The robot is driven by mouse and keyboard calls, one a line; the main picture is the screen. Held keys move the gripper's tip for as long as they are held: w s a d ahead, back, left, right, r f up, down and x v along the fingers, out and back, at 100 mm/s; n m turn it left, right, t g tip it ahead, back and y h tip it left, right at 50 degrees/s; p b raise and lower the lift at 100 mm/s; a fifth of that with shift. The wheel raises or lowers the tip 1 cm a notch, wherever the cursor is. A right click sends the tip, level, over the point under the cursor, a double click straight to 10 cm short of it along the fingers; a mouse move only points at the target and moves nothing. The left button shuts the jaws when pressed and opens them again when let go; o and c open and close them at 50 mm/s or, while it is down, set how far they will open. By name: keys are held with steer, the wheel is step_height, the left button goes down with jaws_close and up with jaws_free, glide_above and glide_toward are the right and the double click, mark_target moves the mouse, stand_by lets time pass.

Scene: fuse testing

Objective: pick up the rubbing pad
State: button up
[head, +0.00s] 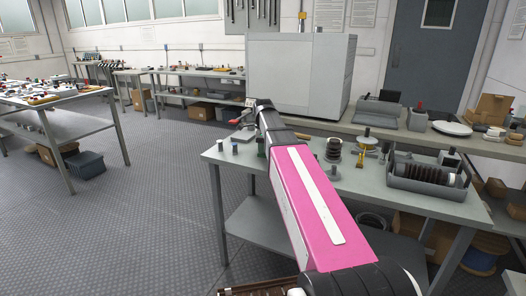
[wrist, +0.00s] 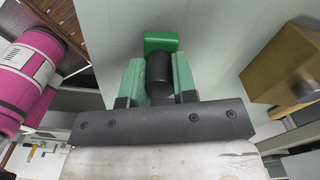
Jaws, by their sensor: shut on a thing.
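In the wrist view, my gripper (wrist: 159,76) has its two teal fingers closed on either side of a black cylindrical part. A green block sits at the far end of that part. I take this black-and-green piece to be the rubbing pad (wrist: 161,41). It is held between the fingers, and the fingers hide part of its sides.
On the workbench stand a dark ribbed insulator (head: 333,150), a yellow piece (head: 360,158) and a grey tray (head: 427,180) with a ribbed part. A large grey cabinet (head: 300,75) stands behind. In the wrist view, a brownish box-like thing (wrist: 284,68) is at right.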

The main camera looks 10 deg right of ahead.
step_height(320, 180, up, 3)
steer(key=shift+f, duration=0.2)
steer(key=s+a+r, duration=0.3)
steer(key=a+r, duration=0.4)
steer(key=a, duration=0.4)
steer(key=shift+s, duration=0.35)
steer(key=shift+r, duration=0.1)
